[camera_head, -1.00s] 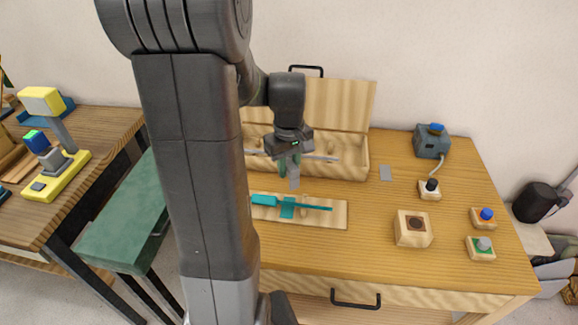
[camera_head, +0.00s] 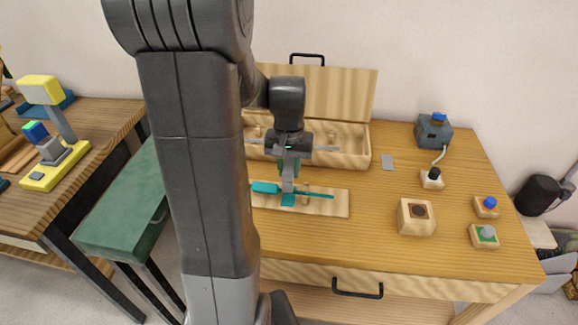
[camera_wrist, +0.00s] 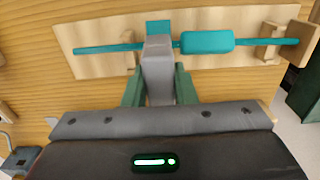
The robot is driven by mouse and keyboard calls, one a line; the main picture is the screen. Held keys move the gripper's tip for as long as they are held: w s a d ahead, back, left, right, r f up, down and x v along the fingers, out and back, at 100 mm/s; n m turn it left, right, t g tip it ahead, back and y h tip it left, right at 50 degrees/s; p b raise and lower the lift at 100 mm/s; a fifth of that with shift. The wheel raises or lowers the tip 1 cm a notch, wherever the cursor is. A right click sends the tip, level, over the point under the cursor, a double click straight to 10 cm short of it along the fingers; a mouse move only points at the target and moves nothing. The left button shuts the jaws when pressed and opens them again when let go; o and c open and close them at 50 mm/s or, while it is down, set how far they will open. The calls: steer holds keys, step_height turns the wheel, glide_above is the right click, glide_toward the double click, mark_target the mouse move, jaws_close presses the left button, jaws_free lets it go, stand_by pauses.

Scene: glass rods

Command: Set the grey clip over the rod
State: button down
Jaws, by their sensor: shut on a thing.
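My gripper (camera_wrist: 158,88) is shut on the grey clip (camera_wrist: 158,60), which stands out between its green fingers. The clip also shows in the head view (camera_head: 288,184). A teal rod with a thicker section (camera_wrist: 207,42) lies across supports on the pale wooden board (camera_wrist: 230,68); the rod shows in the head view too (camera_head: 264,187). A teal block (camera_wrist: 158,27) sits on the board just beyond the clip's end. The clip is at the rod, over its thin part beside the thick section, and hides the rod there. I cannot tell whether it touches the rod.
An open wooden box (camera_head: 355,158) stands behind the board. To the right are a wooden block with a dark round hole (camera_head: 417,217), a blue button (camera_head: 489,202), a grey button (camera_head: 487,232) and a black knob (camera_head: 434,173). The table front is clear.

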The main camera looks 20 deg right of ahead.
steer(key=shift+f+b, duration=1.15)
steer(key=shift+f, duration=0.65)
steer(key=shift+f, duration=0.3)
steer(key=shift+r, duration=0.25)
steer(key=shift+r+p, duration=0.65)
steer(key=shift+f+b, duration=0.4)
steer(key=shift+f, duration=0.25)
stand_by(1.4)
steer(key=shift+r+p, duration=0.55)
steer(key=shift+r, duration=0.05)
steer(key=shift+f+b, duration=0.55)
steer(key=shift+f, duration=0.25)
stand_by(0.8)
steer(key=c, duration=1.5)
jaws_free()
